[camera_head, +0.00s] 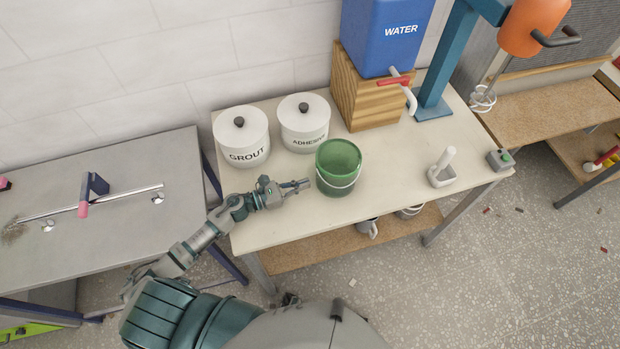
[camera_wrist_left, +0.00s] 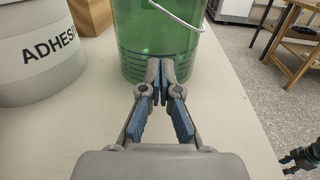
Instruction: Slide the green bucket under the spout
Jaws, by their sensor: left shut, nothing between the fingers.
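The green bucket (camera_head: 338,168) stands upright on the cream table, in front of the adhesive tub, with its wire handle hanging down the front. It also shows large in the left wrist view (camera_wrist_left: 165,42). The white spout (camera_head: 409,101) with a red lever sticks out low on the blue water tank (camera_head: 385,40), to the right of and behind the bucket. My left gripper (camera_head: 306,184) is shut and empty at the bucket's left side. Its fingertips (camera_wrist_left: 161,66) are right at the bucket wall; I cannot tell whether they touch.
White grout (camera_head: 241,137) and adhesive (camera_head: 303,122) tubs stand behind my left gripper. The tank rests on a wooden block (camera_head: 360,98). A white holder (camera_head: 442,170) and a small grey box (camera_head: 500,159) stand at the right. The tabletop between bucket and holder is clear.

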